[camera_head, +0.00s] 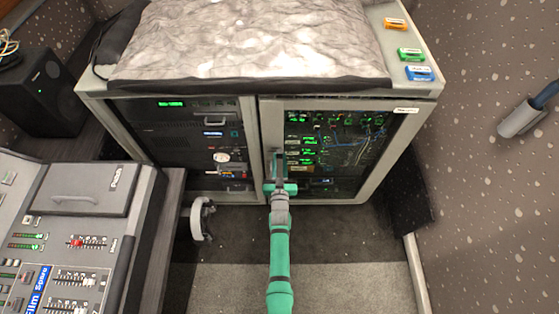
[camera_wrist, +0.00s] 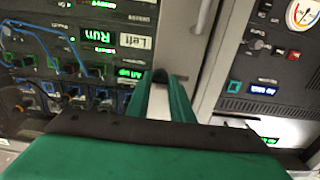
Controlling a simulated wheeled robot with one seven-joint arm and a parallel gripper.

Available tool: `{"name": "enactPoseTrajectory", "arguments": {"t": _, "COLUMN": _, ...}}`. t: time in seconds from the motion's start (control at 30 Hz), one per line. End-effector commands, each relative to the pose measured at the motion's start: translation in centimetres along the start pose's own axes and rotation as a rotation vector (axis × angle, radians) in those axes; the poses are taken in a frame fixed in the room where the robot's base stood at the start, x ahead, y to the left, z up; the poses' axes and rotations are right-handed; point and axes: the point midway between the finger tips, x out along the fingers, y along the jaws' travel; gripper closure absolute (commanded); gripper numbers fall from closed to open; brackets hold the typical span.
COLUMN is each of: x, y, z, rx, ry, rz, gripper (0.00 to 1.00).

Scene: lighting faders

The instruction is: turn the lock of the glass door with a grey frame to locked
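The glass door with a grey frame (camera_head: 385,150) is the right front of the low cabinet; lit equipment and blue cables show behind its glass. It looks closed. My gripper (camera_head: 280,172) is at the left upright of this frame, in front of the seam between the two cabinet fronts. In the wrist view my gripper (camera_wrist: 162,92) has its two green fingers close together, with a pale strip between them. I cannot tell whether that strip is part of the lock or the frame behind. The lock is not clearly seen; my gripper covers that area.
The left cabinet front (camera_head: 185,140) shows dark rack units with a round gauge (camera_head: 222,157). A mixing desk (camera_head: 60,245) stands at the left, a black speaker (camera_head: 50,92) behind it. Orange, green and blue tags (camera_head: 420,73) lie on the cabinet top. The floor (camera_head: 345,280) right of my arm is clear.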

Motion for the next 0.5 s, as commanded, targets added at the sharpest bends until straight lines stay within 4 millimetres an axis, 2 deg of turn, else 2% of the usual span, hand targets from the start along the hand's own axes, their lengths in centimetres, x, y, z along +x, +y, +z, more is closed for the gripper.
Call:
{"name": "enactPoseTrajectory", "arguments": {"t": 0.27, "x": -0.02, "y": -0.03, "z": 0.0, "rx": -0.027, "ry": 0.0, "rz": 0.0, "gripper": 1.0}}
{"name": "enactPoseTrajectory", "arguments": {"t": 0.5, "x": -0.02, "y": -0.03, "z": 0.0, "rx": -0.146, "ry": 0.0, "rz": 0.0, "gripper": 1.0}}
